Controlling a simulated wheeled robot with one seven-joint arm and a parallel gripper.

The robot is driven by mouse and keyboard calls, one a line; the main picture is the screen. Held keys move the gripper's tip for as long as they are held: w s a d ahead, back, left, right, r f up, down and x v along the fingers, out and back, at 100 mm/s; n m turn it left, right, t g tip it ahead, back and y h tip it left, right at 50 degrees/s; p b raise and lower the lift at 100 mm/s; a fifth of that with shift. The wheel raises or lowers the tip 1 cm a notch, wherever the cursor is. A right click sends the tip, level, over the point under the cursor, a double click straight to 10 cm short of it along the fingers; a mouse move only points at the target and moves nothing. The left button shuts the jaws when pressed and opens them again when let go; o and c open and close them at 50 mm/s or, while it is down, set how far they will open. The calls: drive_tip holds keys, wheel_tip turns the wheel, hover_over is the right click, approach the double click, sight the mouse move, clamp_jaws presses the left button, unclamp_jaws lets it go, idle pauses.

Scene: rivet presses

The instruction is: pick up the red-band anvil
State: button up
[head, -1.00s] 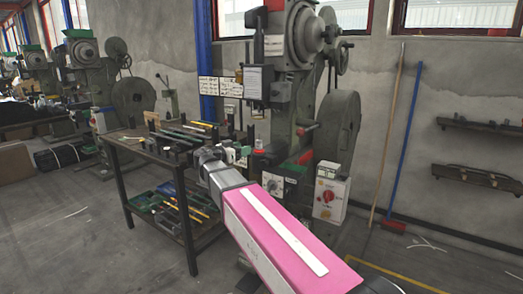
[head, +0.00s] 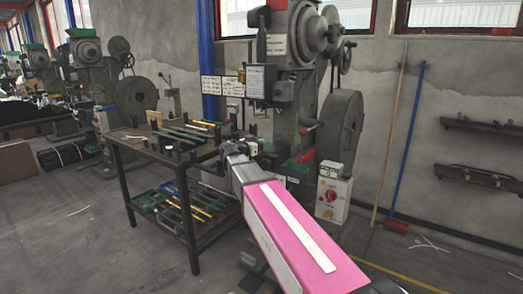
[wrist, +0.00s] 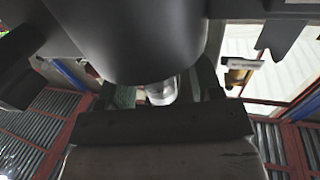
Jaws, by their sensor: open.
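My gripper (head: 240,146) is at the far end of my pink arm, in front of the press and by the right end of the work table. It is open, and I see nothing held in it. In the wrist view, dark parts fill the top, and a pale metal cylinder (wrist: 161,91) shows below them between greenish blocks, above a dark bar (wrist: 165,122). I cannot see a red band on this cylinder, so I cannot tell whether it is the red-band anvil. No red-band anvil can be made out in the head view; my arm hides part of the press bed.
The rivet press (head: 297,100) stands behind my gripper, with a control box (head: 333,198) at its right. The work table (head: 122,165) holds several tools on top and more on its lower shelf. A broom (head: 405,150) leans on the wall. Floor at front left is clear.

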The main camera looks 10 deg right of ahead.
drive_tip(key=c, duration=1)
clamp_jaws()
drive_tip(key=shift+r, duration=0.2)
